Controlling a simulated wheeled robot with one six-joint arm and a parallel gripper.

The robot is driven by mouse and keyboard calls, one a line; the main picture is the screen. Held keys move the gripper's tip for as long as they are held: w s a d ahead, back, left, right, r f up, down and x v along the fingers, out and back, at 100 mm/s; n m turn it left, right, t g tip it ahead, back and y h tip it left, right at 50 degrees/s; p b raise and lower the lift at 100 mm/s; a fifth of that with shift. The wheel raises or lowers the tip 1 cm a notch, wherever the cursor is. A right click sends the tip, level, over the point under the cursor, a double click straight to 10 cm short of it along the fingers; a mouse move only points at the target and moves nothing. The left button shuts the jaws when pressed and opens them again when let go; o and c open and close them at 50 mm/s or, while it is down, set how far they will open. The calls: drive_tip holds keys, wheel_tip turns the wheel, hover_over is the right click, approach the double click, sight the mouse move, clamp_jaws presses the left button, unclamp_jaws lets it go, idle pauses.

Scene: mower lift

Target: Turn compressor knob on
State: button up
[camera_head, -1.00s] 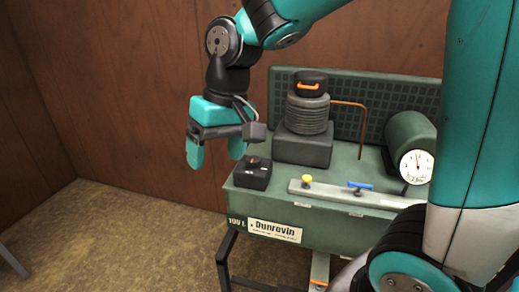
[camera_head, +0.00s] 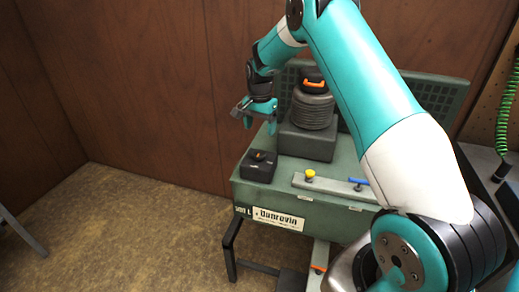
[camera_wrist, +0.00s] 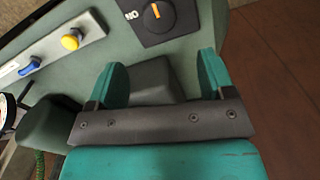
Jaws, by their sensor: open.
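The compressor knob (camera_head: 259,155) is a small dark dial on top of a black box (camera_head: 258,172) at the front left corner of the green compressor (camera_head: 340,230). My gripper (camera_head: 260,124) is open and empty, above and behind the black box, near the pump. In the wrist view its two teal fingers (camera_wrist: 163,72) are spread, apart from the knob, with a grey block beyond.
The ribbed pump (camera_head: 312,108) with an orange-handled cap rises right of my gripper. A light rail with a yellow knob (camera_head: 310,174) and a blue lever (camera_head: 357,182) lies right of the box. A wooden wall stands behind. Open floor lies left.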

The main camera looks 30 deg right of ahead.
sight(260, 152)
wheel_tip(260, 152, down, 10)
drive_tip(key=shift+f+p, duration=0.1)
drive_tip(key=shift+p, duration=0.95)
drive_tip(key=shift+c, duration=0.2)
drive_tip(key=c, duration=0.9)
